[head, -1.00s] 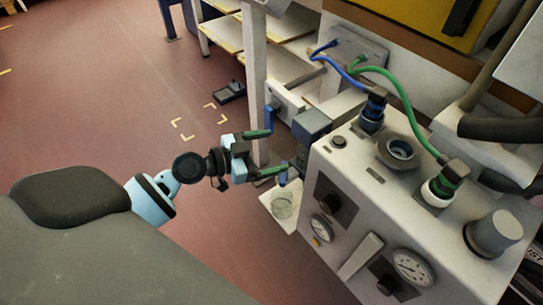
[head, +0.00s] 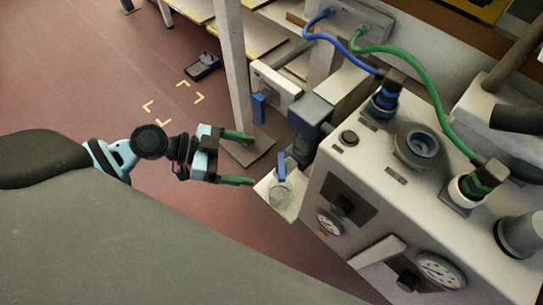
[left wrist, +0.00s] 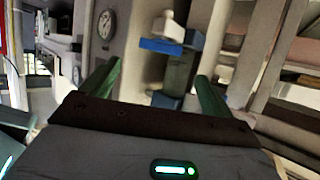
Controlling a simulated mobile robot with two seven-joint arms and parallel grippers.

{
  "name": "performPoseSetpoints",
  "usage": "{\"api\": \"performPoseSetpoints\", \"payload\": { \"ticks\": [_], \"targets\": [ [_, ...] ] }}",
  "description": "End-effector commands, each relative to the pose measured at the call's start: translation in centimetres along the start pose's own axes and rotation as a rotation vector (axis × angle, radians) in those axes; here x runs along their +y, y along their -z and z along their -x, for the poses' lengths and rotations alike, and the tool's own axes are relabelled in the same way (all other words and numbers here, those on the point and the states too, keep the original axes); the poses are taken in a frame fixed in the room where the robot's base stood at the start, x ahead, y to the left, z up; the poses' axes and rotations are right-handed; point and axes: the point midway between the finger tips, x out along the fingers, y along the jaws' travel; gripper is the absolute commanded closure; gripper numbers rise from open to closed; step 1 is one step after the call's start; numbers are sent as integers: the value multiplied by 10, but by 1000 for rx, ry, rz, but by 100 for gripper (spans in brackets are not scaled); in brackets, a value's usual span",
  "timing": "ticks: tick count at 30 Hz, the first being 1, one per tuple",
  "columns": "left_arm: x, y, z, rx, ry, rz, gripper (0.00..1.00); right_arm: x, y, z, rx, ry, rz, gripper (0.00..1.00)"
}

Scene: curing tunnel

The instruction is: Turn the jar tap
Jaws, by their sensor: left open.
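The jar tap's blue lever (head: 281,166) stands at the left side of the white machine, below a grey block. A clear jar (head: 279,194) sits under it on a small pale shelf (head: 264,187). My left gripper (head: 254,160) is open and empty, left of the lever, with its green fingers pointing at the machine and a small gap to the tap. In the left wrist view a blue bar (left wrist: 160,45), seemingly the lever, lies beyond and between the open fingers (left wrist: 156,88). My right gripper is not in view.
The white machine (head: 322,221) carries gauges, knobs, and blue and green hoses (head: 427,82). Another blue handle (head: 259,107) hangs on a white plate behind. A grey post (head: 232,70) rises from a floor plate behind my gripper. The red floor at left is mostly clear.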

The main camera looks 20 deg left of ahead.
Motion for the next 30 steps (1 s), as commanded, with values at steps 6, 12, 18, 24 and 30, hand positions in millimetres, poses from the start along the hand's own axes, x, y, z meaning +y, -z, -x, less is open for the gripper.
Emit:
{"api": "performPoseSetpoints", "payload": {
  "ticks": [6, 12, 18, 24, 30],
  "targets": [
    [-1, 0, -11, 2, 2, 2, 13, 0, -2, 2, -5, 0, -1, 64],
    [-1, 2, -41, 3, 2, 0, 13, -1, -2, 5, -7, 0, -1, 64],
    [-1, 1, -67, 2, 4, 1, 13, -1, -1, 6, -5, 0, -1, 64],
    [-1, 0, -78, 0, 3, 0, 13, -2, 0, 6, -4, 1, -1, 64],
    [-1, 0, -78, 0, 3, 0, 13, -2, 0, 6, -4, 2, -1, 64]
  ]
}}
